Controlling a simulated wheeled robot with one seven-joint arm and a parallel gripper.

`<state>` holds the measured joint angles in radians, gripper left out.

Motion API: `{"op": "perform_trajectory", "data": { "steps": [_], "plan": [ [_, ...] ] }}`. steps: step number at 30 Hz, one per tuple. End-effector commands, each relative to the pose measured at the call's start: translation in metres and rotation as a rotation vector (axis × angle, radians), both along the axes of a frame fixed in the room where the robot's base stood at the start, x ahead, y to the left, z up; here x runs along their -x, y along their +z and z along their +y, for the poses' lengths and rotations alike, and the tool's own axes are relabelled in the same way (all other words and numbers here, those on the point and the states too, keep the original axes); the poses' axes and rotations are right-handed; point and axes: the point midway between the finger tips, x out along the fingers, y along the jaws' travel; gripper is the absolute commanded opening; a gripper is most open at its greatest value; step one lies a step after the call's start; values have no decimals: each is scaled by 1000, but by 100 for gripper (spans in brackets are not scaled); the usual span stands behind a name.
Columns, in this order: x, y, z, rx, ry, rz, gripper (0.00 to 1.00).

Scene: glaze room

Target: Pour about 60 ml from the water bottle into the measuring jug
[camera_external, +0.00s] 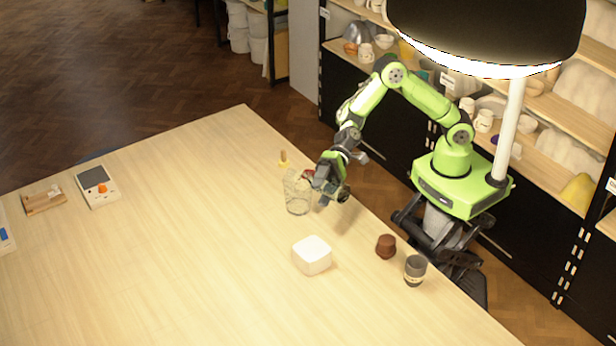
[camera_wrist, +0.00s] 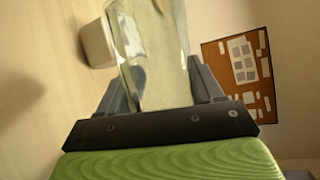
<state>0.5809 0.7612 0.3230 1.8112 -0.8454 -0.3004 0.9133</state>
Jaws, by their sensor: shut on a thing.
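The measuring jug (camera_external: 297,201) is a clear vessel standing on the wooden table near its right edge. My gripper (camera_external: 326,184) is just right of the jug's rim. In the wrist view my gripper (camera_wrist: 160,100) is shut on a clear, see-through bottle (camera_wrist: 160,60), which I take for the water bottle. That view is rolled well over to one side, so the gripper looks tilted. In the external view the bottle is mostly hidden by the gripper and hard to tell from the jug. I cannot make out the water level in either or any stream.
A white box (camera_external: 312,256), a brown pot (camera_external: 386,246) and a grey cup (camera_external: 415,270) stand nearer on the table (camera_external: 180,240). A small yellow-based object (camera_external: 284,160) is behind the jug. A scale-like device (camera_external: 97,187) lies far left. The table's middle is clear.

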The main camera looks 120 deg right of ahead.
Motion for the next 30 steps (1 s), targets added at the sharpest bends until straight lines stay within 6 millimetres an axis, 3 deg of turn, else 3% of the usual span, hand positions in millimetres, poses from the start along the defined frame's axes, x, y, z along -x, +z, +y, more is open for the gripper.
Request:
{"op": "perform_trajectory", "data": {
  "steps": [18, 20, 22, 23, 30],
  "plan": [
    [0, 2, 0, -22, 0, 2, 28],
    [1, -12, 4, 88, 5, -18, 28],
    [2, -15, 9, 342, 10, -59, 28],
    [3, -26, 12, 390, 10, -64, 28],
    [2, -37, 9, 498, 1, -78, 28]
  ]
}}
